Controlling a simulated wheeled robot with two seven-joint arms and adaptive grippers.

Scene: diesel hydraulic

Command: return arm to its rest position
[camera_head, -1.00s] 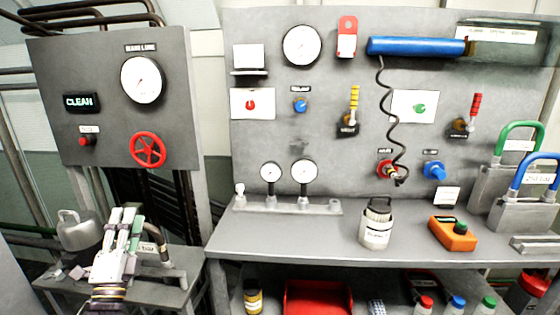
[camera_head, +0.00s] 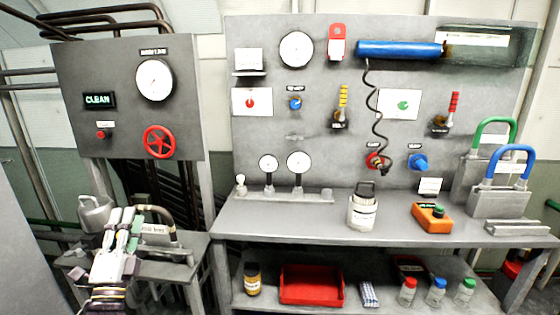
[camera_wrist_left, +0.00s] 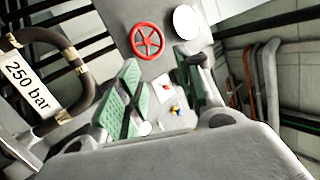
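My left arm comes in at the lower left of the head view. Its gripper (camera_head: 124,222) points away from me above the small side table (camera_head: 188,268), just left of a curved hose (camera_head: 160,217) with a label. In the left wrist view, the two green-padded fingers (camera_wrist_left: 160,88) stand apart with nothing held between them. The hose (camera_wrist_left: 72,65) with its "250 bar" tag is on the left there, apart from the fingers. My right arm and gripper are not in view.
A grey panel with a gauge and red handwheel (camera_head: 159,142) stands behind the left gripper. A metal can (camera_head: 95,214) stands at its left. The workbench (camera_head: 290,226) to the right holds a white canister (camera_head: 362,212) and an orange device (camera_head: 431,217).

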